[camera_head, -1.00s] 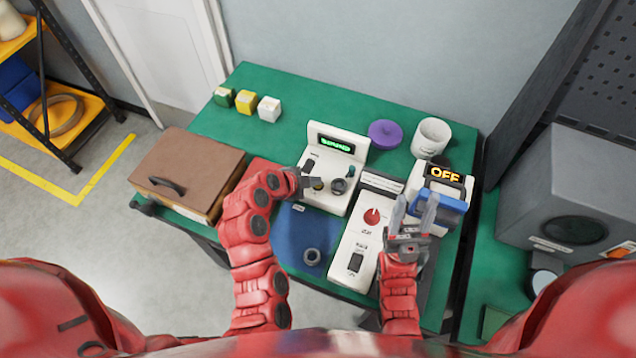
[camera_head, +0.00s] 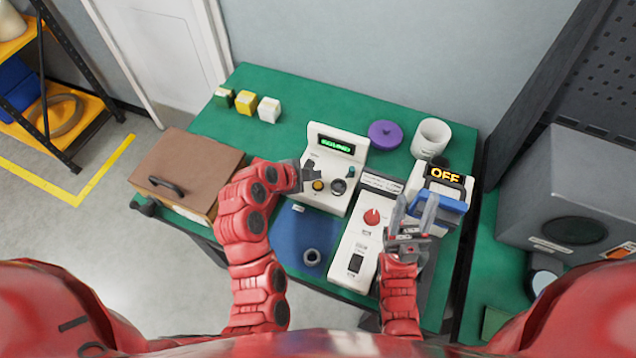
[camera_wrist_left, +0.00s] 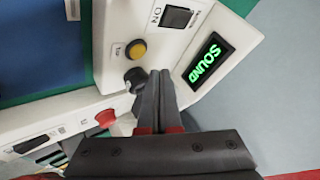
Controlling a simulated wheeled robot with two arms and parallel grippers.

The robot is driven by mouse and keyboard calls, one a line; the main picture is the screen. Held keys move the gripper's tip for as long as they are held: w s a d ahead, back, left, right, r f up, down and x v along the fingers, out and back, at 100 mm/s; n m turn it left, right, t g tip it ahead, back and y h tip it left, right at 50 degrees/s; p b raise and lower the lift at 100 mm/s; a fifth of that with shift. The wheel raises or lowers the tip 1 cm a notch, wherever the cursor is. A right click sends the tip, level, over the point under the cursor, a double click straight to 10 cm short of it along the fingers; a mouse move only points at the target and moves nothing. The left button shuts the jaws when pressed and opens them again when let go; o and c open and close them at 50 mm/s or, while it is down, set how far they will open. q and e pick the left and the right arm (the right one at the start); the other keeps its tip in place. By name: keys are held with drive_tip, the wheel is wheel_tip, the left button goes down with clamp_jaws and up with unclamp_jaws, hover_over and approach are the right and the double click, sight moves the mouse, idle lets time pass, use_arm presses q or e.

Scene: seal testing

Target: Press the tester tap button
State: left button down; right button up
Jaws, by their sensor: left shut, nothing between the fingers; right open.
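The tester (camera_head: 325,200) is a white unit with a green lit display (camera_head: 337,145) that appears to read SOUND, clearer in the left wrist view (camera_wrist_left: 208,60). Its yellow button (camera_head: 318,185) sits on the sloped panel beside a dark knob (camera_head: 338,186). The left wrist view shows the yellow button (camera_wrist_left: 137,50) uncovered, left of and above the fingertips. My right gripper (camera_head: 416,205) is open and empty near the blue-and-white unit.
A white box with a red knob (camera_head: 372,217) stands right of the tester. A unit reading OFF (camera_head: 445,175) is further right. A ring (camera_head: 312,257) lies on a blue mat (camera_head: 295,238). A brown case (camera_head: 185,165), small cubes, a purple lid and white mug stand around.

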use_arm(q)
drive_tip(key=shift+r, duration=1.55)
drive_tip(key=shift+a, duration=0.1)
